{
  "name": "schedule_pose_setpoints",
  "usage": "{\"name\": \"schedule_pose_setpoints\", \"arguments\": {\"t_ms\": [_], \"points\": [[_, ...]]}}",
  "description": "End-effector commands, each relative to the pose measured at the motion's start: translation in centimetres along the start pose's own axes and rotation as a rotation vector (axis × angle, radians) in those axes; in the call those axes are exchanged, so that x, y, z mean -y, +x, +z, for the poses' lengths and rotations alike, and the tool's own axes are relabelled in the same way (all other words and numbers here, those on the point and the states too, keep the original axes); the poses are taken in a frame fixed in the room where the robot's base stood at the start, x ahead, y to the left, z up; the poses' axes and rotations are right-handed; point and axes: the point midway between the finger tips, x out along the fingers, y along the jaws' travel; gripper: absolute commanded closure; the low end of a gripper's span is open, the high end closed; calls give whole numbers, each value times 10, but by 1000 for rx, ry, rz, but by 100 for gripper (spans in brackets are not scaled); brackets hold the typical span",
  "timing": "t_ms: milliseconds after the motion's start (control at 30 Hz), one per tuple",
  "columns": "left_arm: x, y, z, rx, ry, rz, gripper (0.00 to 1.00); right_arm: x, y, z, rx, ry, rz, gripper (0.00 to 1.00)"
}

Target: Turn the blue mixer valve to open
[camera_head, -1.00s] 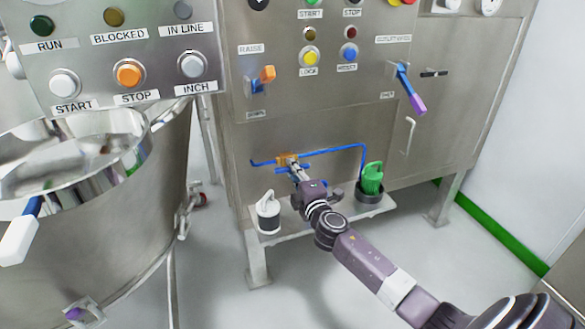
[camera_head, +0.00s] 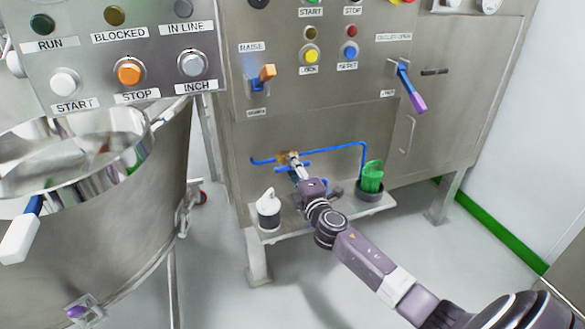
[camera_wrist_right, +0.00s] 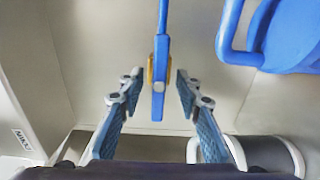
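A blue pipe (camera_head: 335,149) runs along the lower front of the steel cabinet, with a brass valve body (camera_head: 286,157) in it. In the right wrist view the valve's blue handle (camera_wrist_right: 158,92) stands upright in front of the brass part (camera_wrist_right: 150,70). My right gripper (camera_head: 296,166) reaches the valve from the front right and hides part of it. In the wrist view its two fingers (camera_wrist_right: 158,95) are apart, one on each side of the handle, with a visible gap on both sides. My left gripper is not in view.
Above are an orange-tipped lever (camera_head: 264,76) and a purple-tipped lever (camera_head: 411,90). A steel vessel (camera_head: 90,240) stands at left.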

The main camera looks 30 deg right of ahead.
Motion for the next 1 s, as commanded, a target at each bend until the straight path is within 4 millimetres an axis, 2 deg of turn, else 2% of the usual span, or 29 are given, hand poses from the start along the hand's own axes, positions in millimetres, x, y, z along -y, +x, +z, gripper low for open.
{"name": "schedule_pose_setpoints", "arguments": {"t_ms": [267, 367, 800, 1000], "points": [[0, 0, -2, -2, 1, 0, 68, 1, -7, 1, 1, 0, -1, 68], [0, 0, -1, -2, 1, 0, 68, 1, -20, 0, -1, 0, -1, 68], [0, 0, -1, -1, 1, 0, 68, 1, -96, 0, 0, 2, -2, 68], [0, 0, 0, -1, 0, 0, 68, 0, -115, 0, 0, 1, 0, 68]]}}
